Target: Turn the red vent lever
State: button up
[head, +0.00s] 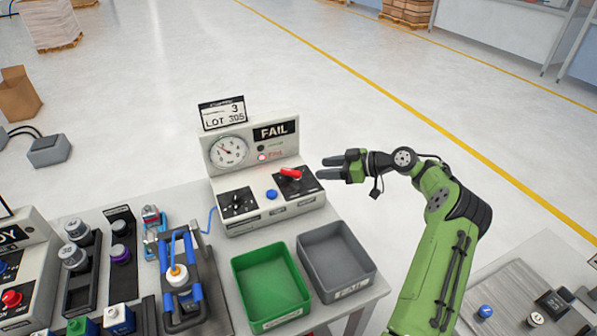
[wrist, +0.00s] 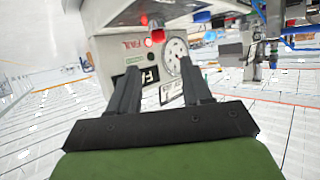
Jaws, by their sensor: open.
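The red vent lever (head: 291,173) sits on a dark plate at the right of the test box's sloped front panel (head: 270,203). Its red end also shows in the wrist view (wrist: 157,36), past the fingertips and a little above them. My gripper (head: 328,168) is open and empty, just right of the lever in the head view. Its two fingers (wrist: 152,75) point toward the box. I see a clear space between the fingers and the lever, with no contact. The box shows a round gauge (head: 229,152), a FAIL sign (head: 274,131) and a lit red lamp (head: 262,157).
A blue button (head: 271,194) and a black knob plate (head: 238,203) share the panel. A green bin (head: 235,283) and a grey bin (head: 367,268) stand in front of the box. A blue-handled fixture (head: 163,252) stands to the left.

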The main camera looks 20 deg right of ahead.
aim_at(294, 171)
jog(key=x, duration=1)
jog(key=shift+w+f, duration=0.1)
grip_shut()
